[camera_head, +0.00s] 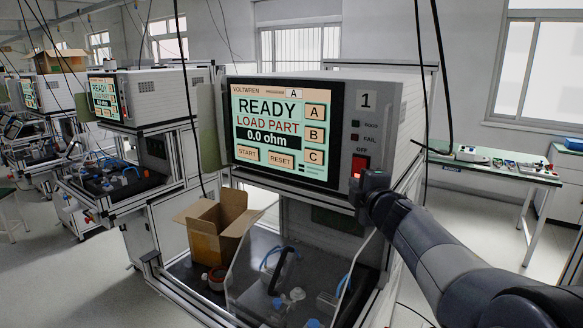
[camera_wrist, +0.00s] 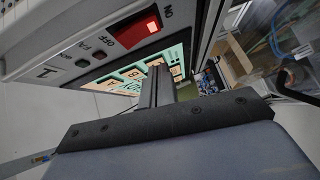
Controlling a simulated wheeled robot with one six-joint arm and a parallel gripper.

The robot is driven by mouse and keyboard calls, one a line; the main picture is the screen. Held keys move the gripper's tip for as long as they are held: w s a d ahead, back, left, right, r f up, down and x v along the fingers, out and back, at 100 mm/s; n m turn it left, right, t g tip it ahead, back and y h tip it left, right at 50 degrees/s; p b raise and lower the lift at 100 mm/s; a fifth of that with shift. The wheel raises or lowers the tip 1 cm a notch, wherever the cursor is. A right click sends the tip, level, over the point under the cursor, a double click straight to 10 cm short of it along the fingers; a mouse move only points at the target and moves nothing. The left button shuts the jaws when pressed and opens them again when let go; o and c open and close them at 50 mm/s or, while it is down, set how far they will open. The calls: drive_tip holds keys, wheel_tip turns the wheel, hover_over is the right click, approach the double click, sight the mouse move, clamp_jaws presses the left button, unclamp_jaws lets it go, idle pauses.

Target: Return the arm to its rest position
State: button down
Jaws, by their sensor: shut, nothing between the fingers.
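My arm (camera_head: 440,255) reaches in from the lower right in the head view. My gripper (camera_head: 372,182) is at the lower right of the tester's front panel, just below the red power switch (camera_head: 359,165). In the wrist view my gripper (camera_wrist: 158,75) is shut and empty, and the lit red switch (camera_wrist: 138,29) shows close beside its fingers. I cannot tell whether the fingertips touch the panel. The tester (camera_head: 380,100), marked 1, has its screen (camera_head: 280,130) lit with "READY", "LOAD PART" and "0.0 ohm".
Below the tester are an open cardboard box (camera_head: 215,230) and a clear guard (camera_head: 255,265) over a fixture with blue hoses. More test stations (camera_head: 130,130) stand at the left. A green-topped bench (camera_head: 495,170) is at the right. Cables hang near my arm.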

drive_tip(key=v, duration=0.3)
drive_tip(key=shift+s, duration=0.4)
drive_tip(key=shift+w, duration=0.1)
